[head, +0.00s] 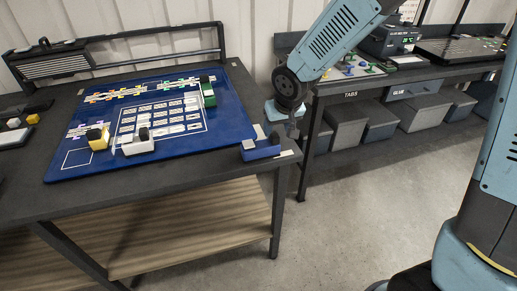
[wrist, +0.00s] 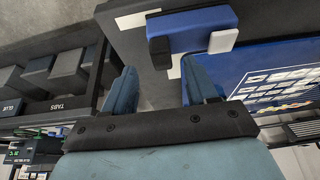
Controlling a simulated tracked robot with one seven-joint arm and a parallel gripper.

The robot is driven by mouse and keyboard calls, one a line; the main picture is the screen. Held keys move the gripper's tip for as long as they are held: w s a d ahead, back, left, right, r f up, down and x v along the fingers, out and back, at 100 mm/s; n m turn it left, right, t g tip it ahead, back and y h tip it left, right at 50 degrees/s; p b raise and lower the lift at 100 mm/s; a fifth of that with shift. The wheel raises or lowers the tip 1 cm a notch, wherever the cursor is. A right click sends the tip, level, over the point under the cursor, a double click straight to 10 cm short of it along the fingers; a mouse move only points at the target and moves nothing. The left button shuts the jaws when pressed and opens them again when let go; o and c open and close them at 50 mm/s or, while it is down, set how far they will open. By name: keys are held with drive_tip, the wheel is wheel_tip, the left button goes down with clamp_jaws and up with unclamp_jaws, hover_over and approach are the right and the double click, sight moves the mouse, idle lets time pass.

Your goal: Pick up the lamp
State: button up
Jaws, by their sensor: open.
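No object in view is plainly a lamp. A blue block (head: 262,150) with white and dark parts lies at the right front corner of the dark workbench. It also shows in the wrist view (wrist: 197,27), beyond my fingers. My gripper (head: 291,127) is just to the right of this block and above it, near the bench's right edge. In the wrist view, my gripper (wrist: 160,88) has its two blue fingers apart with nothing between them. A dark striped panel (head: 50,64) stands at the bench's back left; I cannot tell if it is a lamp.
The bench (head: 120,194) carries a blue mat (head: 206,134) with printed labels. Yellow (head: 98,140), white (head: 138,147) and green (head: 208,95) blocks sit on it. A second bench with grey bins (head: 347,128) beneath is behind right. Open floor lies between.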

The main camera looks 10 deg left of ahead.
sight(275, 135)
drive_tip(key=shift+x, duration=2.15)
drive_tip(key=shift+s, duration=0.15)
clamp_jaws()
